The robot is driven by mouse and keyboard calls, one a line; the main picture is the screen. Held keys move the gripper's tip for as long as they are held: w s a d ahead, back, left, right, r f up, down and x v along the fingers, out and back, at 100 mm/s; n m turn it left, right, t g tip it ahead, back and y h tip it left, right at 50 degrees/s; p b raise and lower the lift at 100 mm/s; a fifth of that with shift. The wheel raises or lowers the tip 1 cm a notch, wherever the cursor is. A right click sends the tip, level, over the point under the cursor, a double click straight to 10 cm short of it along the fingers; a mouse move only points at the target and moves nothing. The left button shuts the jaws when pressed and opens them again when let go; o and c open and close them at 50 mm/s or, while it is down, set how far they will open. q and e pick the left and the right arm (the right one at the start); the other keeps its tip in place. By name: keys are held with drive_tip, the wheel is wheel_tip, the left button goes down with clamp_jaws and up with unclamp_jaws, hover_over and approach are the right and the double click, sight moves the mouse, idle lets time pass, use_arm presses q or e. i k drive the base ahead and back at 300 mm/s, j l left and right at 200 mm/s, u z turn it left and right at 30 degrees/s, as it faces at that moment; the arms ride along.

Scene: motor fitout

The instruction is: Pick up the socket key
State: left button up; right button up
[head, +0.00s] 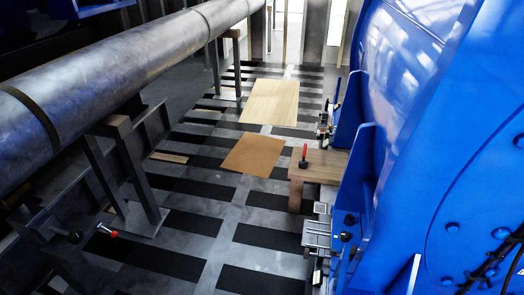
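A small tool with a red upright handle (304,153) and a dark base stands on a wooden bench (325,168) beside the blue machine. It may be the socket key, but it is too small to tell for sure. Neither of my grippers shows in the head view.
A large blue motor housing (440,150) fills the right side. A thick metal pipe (110,75) on supports runs along the left. Two flat boards (270,102) (252,156) lie on the striped floor between them. The floor's near middle is clear.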

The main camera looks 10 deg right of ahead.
sight(303, 164)
drive_tip(key=i+j, duration=0.25)
drive_tip(key=i, duration=0.15)
drive_tip(key=i+j+u, duration=0.1)
drive_tip(key=i+j, duration=0.15)
drive_tip(key=i, duration=0.15)
drive_tip(key=i+j, duration=0.25)
drive_tip(key=i, duration=0.15)
drive_tip(key=i+z, duration=0.7)
drive_tip(key=z, duration=0.2)
drive_tip(key=i+j+z, duration=0.2)
drive_tip(key=z, duration=0.25)
drive_tip(key=i+j+z, duration=0.3)
drive_tip(key=z, duration=0.2)
drive_tip(key=i, duration=0.05)
